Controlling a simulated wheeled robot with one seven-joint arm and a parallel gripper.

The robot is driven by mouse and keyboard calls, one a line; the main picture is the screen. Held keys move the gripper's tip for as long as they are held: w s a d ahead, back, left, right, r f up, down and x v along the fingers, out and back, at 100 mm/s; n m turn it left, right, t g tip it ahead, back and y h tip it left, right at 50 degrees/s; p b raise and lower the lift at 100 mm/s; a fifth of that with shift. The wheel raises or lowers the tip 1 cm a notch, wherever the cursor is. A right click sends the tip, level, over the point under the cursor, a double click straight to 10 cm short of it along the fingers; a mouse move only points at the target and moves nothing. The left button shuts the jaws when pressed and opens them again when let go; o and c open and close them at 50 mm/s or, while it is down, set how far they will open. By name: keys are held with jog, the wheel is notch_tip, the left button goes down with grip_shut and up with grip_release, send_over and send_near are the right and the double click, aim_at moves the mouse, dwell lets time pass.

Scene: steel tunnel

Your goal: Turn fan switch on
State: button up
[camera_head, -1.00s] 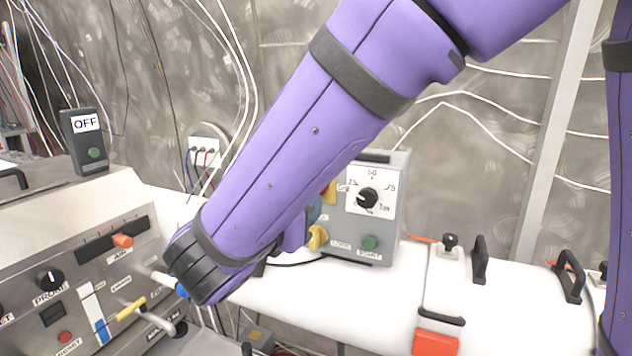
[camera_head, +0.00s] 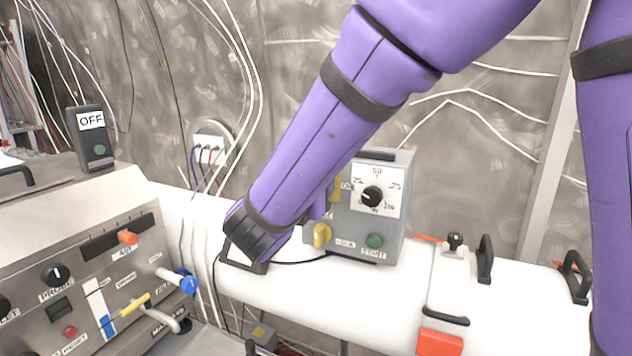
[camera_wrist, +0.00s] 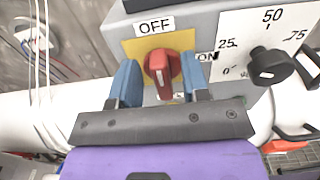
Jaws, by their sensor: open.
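A red rotary switch (camera_wrist: 162,73) sits on a yellow plate (camera_wrist: 140,46) in the wrist view, with OFF above it and ON to its right. Its grip lies about vertical, in line with OFF. My gripper (camera_wrist: 160,76) is open, with one blue fingertip on each side of the switch. Small gaps seem to show, and I cannot tell whether either finger touches. In the head view, the switch and my fingertips are hidden behind my purple arm. The grey control box (camera_head: 388,228) carrying the switch shows to the arm's right.
The box also has a black dial (camera_head: 372,196), a yellow knob (camera_head: 321,235) and a green START button (camera_head: 374,241). A white pipe (camera_head: 300,290) runs below. A metal panel (camera_head: 100,260) with knobs stands left. An OFF-labelled box (camera_head: 91,138) stands behind it.

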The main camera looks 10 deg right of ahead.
jog(key=shift+w+d, duration=0.1)
jog(key=shift+w, duration=0.1)
grip_shut()
